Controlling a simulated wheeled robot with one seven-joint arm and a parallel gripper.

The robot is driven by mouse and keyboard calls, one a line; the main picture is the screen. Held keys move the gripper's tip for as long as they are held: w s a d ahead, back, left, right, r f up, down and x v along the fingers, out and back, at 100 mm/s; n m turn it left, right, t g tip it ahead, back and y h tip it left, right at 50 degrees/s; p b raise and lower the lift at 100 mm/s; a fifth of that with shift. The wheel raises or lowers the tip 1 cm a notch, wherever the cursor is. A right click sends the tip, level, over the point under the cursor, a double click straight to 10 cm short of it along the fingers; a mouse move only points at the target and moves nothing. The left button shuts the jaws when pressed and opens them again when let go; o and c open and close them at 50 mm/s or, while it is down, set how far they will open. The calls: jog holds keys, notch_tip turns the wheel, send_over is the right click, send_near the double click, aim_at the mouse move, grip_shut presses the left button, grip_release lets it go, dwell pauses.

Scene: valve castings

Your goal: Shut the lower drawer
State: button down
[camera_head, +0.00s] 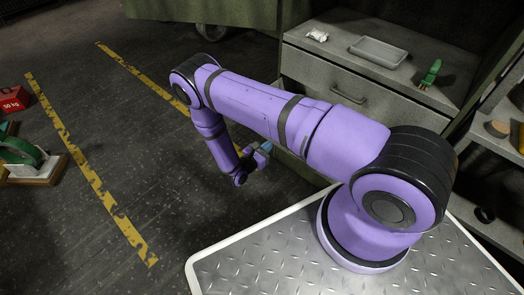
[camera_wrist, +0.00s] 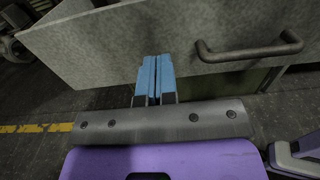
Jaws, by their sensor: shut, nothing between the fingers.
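A grey cabinet (camera_head: 300,62) stands at the upper right in the head view. Its upper drawer front, with a bar handle (camera_head: 349,96), looks flush; the part below is mostly hidden behind my purple arm. In the wrist view a grey drawer front (camera_wrist: 100,50) fills the upper half, with a dark bar handle (camera_wrist: 250,52) to the right. Its left end and top edge show, and it seems to stand out from the cabinet. My gripper (camera_wrist: 157,62) is shut and empty, its blue fingertips at the drawer front, left of the handle; contact cannot be told. It also shows in the head view (camera_head: 264,148).
On the cabinet top lie a grey tray (camera_head: 378,51), a green object (camera_head: 431,74) and a small white item (camera_head: 317,35). A shelf unit (camera_head: 496,160) stands at the right. Yellow floor lines (camera_head: 95,180) run left; the floor between them is clear.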

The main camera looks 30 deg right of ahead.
jog(key=x, duration=0.8)
jog(key=shift+d, duration=0.35)
jog(key=shift+w+d, duration=0.15)
jog(key=shift+w, duration=0.05)
jog(key=x, duration=2.6)
jog(key=shift+d, duration=0.4)
jog(key=shift+w+d, duration=0.1)
